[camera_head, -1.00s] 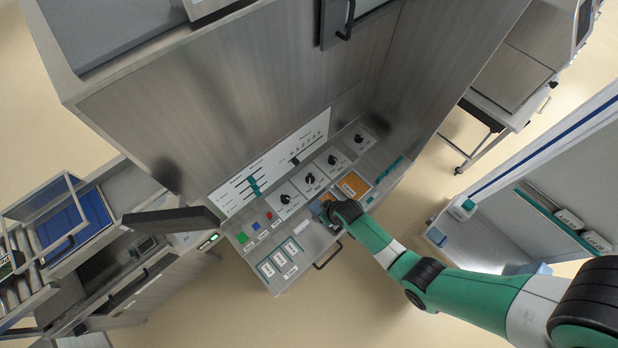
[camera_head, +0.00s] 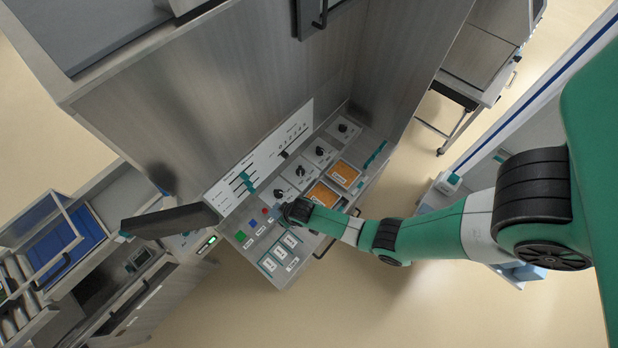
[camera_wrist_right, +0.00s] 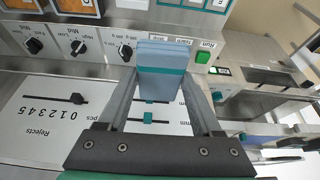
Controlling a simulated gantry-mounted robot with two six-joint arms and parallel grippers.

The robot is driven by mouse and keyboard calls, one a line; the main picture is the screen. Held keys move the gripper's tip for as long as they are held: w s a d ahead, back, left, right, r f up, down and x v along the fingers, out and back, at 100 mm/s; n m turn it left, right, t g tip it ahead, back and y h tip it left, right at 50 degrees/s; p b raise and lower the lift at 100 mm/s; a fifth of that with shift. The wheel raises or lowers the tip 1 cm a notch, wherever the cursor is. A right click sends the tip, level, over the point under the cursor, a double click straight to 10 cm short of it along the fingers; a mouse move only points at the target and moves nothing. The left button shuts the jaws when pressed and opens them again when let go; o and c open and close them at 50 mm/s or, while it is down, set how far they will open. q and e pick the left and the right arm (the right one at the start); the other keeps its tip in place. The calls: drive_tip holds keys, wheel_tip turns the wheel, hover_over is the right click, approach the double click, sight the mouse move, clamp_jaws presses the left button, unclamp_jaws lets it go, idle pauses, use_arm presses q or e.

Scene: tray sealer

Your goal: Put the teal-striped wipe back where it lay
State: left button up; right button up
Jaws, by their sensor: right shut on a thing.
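My right gripper (camera_wrist_right: 161,75) is shut on the wipe (camera_wrist_right: 163,55), a folded blue block with a teal stripe across it. In the right wrist view the wipe is between the two fingers, over the control panel. In the head view my right gripper (camera_head: 291,212) is low over the panel's front part, near the knobs and coloured buttons. The wipe cannot be made out there. I cannot tell whether it touches the panel. My left gripper is not in view.
The panel has black knobs (camera_head: 300,171), sliders (camera_head: 247,182), a green button (camera_head: 240,235), a blue button (camera_head: 252,223) and orange labelled areas (camera_head: 343,174). White framed labels (camera_head: 280,252) are at its front. A dark slab (camera_head: 170,221) juts out at left.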

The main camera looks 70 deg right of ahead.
drive_tip(key=a+f+b, duration=0.7)
drive_tip(key=f+b, duration=0.5)
drive_tip(key=f, duration=0.2)
drive_tip(key=s+d+f+b, duration=0.4)
drive_tip(key=d, duration=0.1)
drive_tip(key=s+d+f+b, duration=0.4)
drive_tip(key=s+b, duration=0.1)
drive_tip(key=shift+s+d+f, duration=0.25)
drive_tip(key=shift+d+f, duration=0.15)
drive_tip(key=shift+d, duration=0.1)
drive_tip(key=shift+s+d+f+b, duration=0.1)
drive_tip(key=shift+f+b, duration=0.45)
drive_tip(key=shift+f, duration=0.4)
drive_tip(key=shift+s+d+f+b, duration=0.1)
drive_tip(key=shift+f+b, duration=0.4)
drive_tip(key=shift+f, duration=0.4)
drive_tip(key=shift+f, duration=0.15)
drive_tip(key=o, duration=1.3)
